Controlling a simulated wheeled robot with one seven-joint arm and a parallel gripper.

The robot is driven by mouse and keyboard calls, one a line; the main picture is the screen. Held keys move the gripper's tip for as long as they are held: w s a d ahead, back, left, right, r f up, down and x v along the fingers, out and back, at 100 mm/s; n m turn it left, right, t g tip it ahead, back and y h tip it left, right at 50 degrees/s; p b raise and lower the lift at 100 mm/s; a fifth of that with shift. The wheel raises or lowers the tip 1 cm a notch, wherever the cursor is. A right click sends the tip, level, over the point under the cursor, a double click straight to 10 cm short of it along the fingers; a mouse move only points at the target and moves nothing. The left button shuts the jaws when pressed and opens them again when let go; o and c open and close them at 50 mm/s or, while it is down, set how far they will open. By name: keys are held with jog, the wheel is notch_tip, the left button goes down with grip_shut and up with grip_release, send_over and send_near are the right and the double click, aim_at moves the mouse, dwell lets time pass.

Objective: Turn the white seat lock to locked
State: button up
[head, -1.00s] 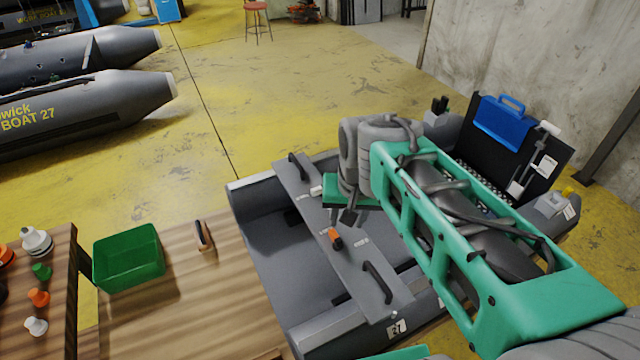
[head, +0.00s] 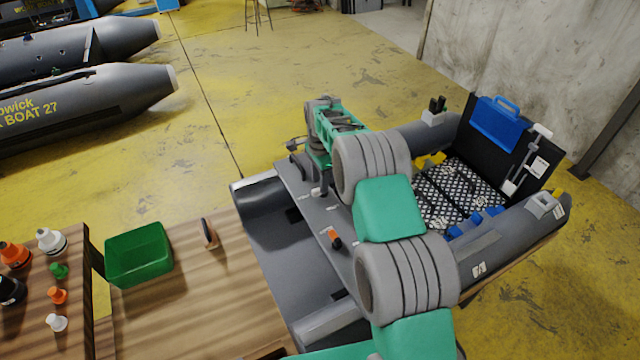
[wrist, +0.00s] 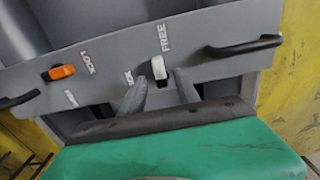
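The white seat lock (wrist: 157,68) is a small lever with a white end and a dark end, on the grey seat board (wrist: 218,72). In the wrist view its white end points up toward the FREE label (wrist: 166,37); a partly hidden label ending in "CK" (wrist: 128,78) is to its left. My gripper (wrist: 160,78) is open, with one finger on each side of the lever. I cannot tell whether either finger touches it. In the head view my gripper (head: 324,186) is low over the board's far part.
An orange lock (wrist: 63,72) sits further left on the same board and shows in the head view (head: 335,239). Black handles (wrist: 243,47) stand at the board's ends. A wooden table with a green bin (head: 138,254) is to the left.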

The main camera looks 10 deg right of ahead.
jog(key=shift+f, duration=1.45)
jog(key=shift+c, duration=0.5)
grip_shut()
